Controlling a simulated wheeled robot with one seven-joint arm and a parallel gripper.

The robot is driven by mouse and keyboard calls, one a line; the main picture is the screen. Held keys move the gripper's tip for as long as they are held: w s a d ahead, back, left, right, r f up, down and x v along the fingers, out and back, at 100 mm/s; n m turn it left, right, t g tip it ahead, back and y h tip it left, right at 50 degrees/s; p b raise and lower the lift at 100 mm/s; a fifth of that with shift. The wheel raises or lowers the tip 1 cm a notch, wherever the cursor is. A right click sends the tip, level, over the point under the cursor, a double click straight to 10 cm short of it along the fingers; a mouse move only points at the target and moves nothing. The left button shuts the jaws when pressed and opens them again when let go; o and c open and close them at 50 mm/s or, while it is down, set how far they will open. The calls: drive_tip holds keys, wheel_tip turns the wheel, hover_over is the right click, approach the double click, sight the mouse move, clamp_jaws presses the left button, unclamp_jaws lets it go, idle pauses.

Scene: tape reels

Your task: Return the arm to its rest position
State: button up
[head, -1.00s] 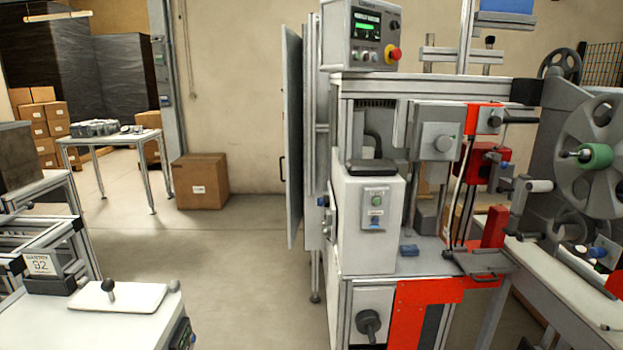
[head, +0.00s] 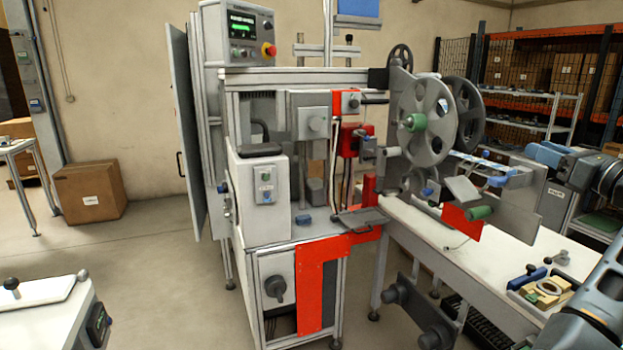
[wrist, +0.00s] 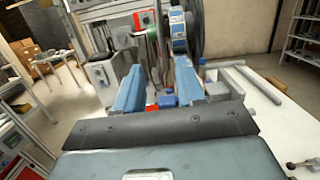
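In the wrist view, my gripper (wrist: 158,66) shows as two blue fingers set wide apart. It is open and I see nothing held between them. The fingers point toward the tape machine (wrist: 104,72), which stands beyond them. In the head view, parts of my arm (head: 590,295) come in at the right edge, over the white bench. The fingertips are hard to make out there among the reel parts.
The machine (head: 262,215) with red panels stands in the centre. Grey reels (head: 432,95) and a green-handled part are close to my arm. The white bench (head: 425,235) carries a small wooden fixture (head: 545,292). Open floor lies left, near a cardboard box (head: 90,195).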

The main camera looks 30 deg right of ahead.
drive_tip(key=w+a+f+n+g+h, duration=0.1)
drive_tip(key=a+f+n+g, duration=0.2)
drive_tip(key=f, duration=0.6)
drive_tip(key=w+a+f+n+g, duration=0.1)
drive_tip(key=w+a+f+n, duration=0.1)
drive_tip(key=a+f, duration=0.5)
drive_tip(key=s+a+f+n+g, duration=0.1)
drive_tip(key=s+a+f+n, duration=0.2)
drive_tip(key=a+f+n, duration=0.35)
drive_tip(key=s+a+f+n+g, duration=0.1)
drive_tip(key=s+a+f+n, duration=0.1)
drive_tip(key=a+f+n, duration=0.45)
drive_tip(key=s+a+f+n+y, duration=0.1)
drive_tip(key=s+a+n, duration=0.35)
drive_tip(key=a, duration=0.35)
drive_tip(key=s+a+f+n, duration=0.2)
drive_tip(key=s+a+n, duration=0.25)
drive_tip(key=a, duration=0.35)
drive_tip(key=s+a+r+n+t+y, duration=0.2)
drive_tip(key=s+a+r+n+y, duration=0.2)
drive_tip(key=s+a+r+n, duration=0.3)
drive_tip(key=s+a+n, duration=0.4)
drive_tip(key=s+a, duration=0.1)
drive_tip(key=a, duration=0.1)
drive_tip(key=shift+s+a+r+y, duration=0.2)
drive_tip(key=shift+s+y, duration=0.1)
drive_tip(key=shift+s, duration=0.05)
